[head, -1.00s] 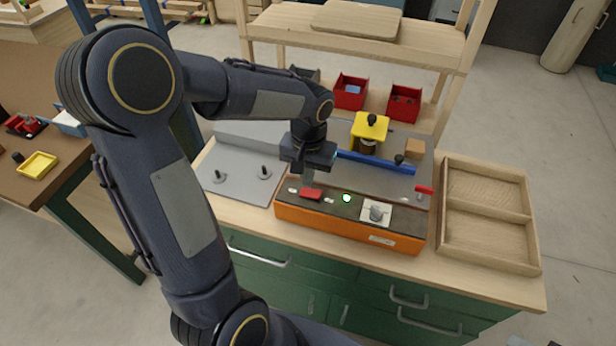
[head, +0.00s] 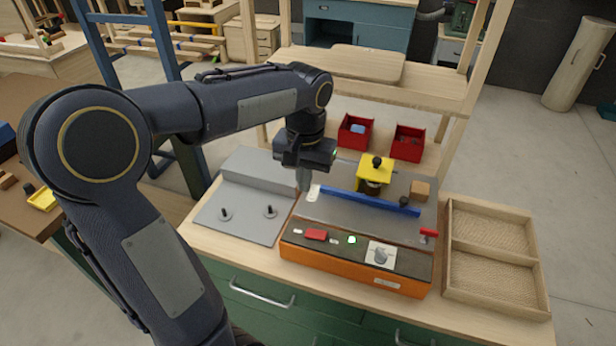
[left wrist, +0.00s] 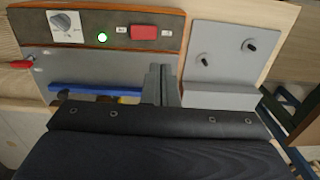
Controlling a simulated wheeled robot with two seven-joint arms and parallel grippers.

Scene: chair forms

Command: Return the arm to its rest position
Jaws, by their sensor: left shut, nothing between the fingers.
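My left gripper (head: 304,182) is shut and empty. It points down above the left rear part of the machine's grey plate, behind the orange control panel (head: 355,264). The panel carries a red switch (head: 316,235), a lit green light (head: 352,240) and a grey knob on a white plate (head: 380,255). In the left wrist view the shut fingers (left wrist: 159,82) show near the red switch (left wrist: 144,33), apart from it. My left arm is raised and bent, reaching in from the left. My right gripper is not in view.
A blue bar (head: 370,201) and a yellow clamp (head: 375,171) are on the machine. A grey plate with two black knobs (head: 240,226) lies to its left. A wooden tray (head: 490,290) is at right. Red bins (head: 354,133) and a wooden shelf (head: 425,92) stand behind.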

